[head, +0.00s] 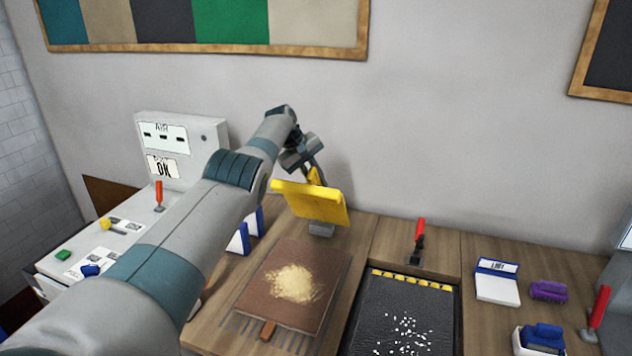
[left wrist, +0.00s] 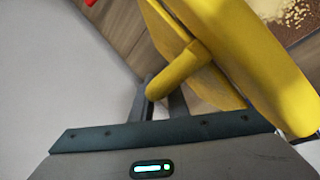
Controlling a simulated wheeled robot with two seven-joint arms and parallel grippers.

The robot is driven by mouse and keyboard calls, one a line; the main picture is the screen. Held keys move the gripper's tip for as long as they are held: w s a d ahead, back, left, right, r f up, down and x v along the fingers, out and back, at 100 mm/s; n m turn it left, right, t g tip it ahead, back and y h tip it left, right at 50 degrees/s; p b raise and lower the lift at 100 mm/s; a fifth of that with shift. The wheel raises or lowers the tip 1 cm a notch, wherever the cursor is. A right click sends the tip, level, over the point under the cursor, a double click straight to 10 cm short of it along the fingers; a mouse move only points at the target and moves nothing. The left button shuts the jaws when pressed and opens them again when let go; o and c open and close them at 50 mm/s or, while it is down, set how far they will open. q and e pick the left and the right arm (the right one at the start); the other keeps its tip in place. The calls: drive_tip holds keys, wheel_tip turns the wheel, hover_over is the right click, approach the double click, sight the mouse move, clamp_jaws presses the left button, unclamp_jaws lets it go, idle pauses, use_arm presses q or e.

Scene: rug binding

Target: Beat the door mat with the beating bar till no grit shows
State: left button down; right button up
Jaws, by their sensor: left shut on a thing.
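My left gripper (head: 312,172) is shut on the yellow beating bar (head: 312,203), around its round handle. The bar's wide yellow head is up near the back of the bench, beyond the far edge of a brown mat (head: 318,259), apart from it as far as I can tell. A heap of tan grit (head: 294,283) lies on the middle of this mat. In the left wrist view the bar (left wrist: 225,60) fills the upper right, with some grit (left wrist: 283,12) behind it. A black ribbed mat or tray (head: 380,305) with white bits lies to the right. My right gripper is not in view.
A red-handled tool (head: 418,245) stands behind the black mat. A white box (head: 497,283), a purple brush (head: 548,291) and a blue item (head: 543,338) sit at the right. A grey AIR unit (head: 205,135) stands at the back left. Blue-and-white pieces (head: 240,238) stand beside my left arm.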

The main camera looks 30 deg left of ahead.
use_arm(q)
drive_tip(key=shift+w+a+r, duration=0.1)
drive_tip(key=shift+r, duration=0.05)
drive_tip(key=c, duration=2.2)
unclamp_jaws()
drive_tip(key=shift+o, duration=1)
drive_tip(key=shift+r, duration=0.1)
drive_tip(key=shift+s+a+r+p, duration=0.15)
drive_tip(key=shift+s+r+p, duration=0.15)
drive_tip(key=shift+r, duration=0.1)
drive_tip(key=shift+s+a+r, duration=0.15)
drive_tip(key=shift+s+r, duration=0.05)
drive_tip(key=shift+r, duration=0.4)
drive_tip(key=b+v, duration=0.4)
drive_tip(key=v, duration=1)
drive_tip(key=shift+s+r, duration=0.15)
drive_tip(key=shift+r, duration=0.1)
